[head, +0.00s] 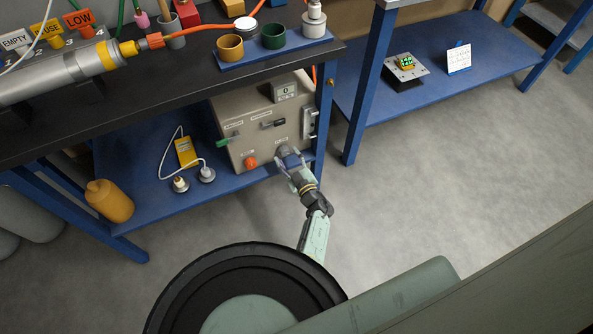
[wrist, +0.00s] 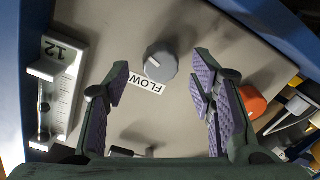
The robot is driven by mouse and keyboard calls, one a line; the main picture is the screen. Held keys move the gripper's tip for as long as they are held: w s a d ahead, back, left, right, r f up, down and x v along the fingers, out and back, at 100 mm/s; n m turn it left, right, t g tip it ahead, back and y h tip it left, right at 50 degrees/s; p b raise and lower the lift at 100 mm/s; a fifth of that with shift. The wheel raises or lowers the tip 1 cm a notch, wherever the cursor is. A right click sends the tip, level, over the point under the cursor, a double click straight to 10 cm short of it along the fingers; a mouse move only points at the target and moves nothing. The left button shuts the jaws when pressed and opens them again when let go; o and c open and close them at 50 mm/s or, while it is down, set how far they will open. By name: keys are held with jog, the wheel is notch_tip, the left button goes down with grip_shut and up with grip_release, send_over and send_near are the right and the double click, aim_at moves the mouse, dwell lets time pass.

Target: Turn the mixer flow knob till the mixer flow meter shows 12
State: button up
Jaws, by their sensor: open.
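The mixer is a beige box (head: 262,128) on the blue lower shelf. Its round grey flow knob (wrist: 161,66) has a pale pointer line and sits above a FLOW label (wrist: 146,84). In the head view my gripper (head: 294,170) is at the low right of the mixer's front and mostly hides the knob. The flow meter, a white scale marked 12 at one end (wrist: 62,85), is at left in the wrist view; its reading I cannot tell. It also shows in the head view (head: 308,122).
An orange knob (head: 250,162) is left of my gripper on the mixer front. A small display (head: 285,91) reading 0 is on the box. A yellow device (head: 187,152) and a yellow bottle (head: 109,201) are on the shelf. The floor (head: 400,215) at right is clear.

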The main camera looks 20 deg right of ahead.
jog(key=s, duration=0.9)
jog(key=shift+s+d+r, duration=0.2)
jog(key=shift+s+r, duration=0.05)
jog(key=shift+s, duration=0.1)
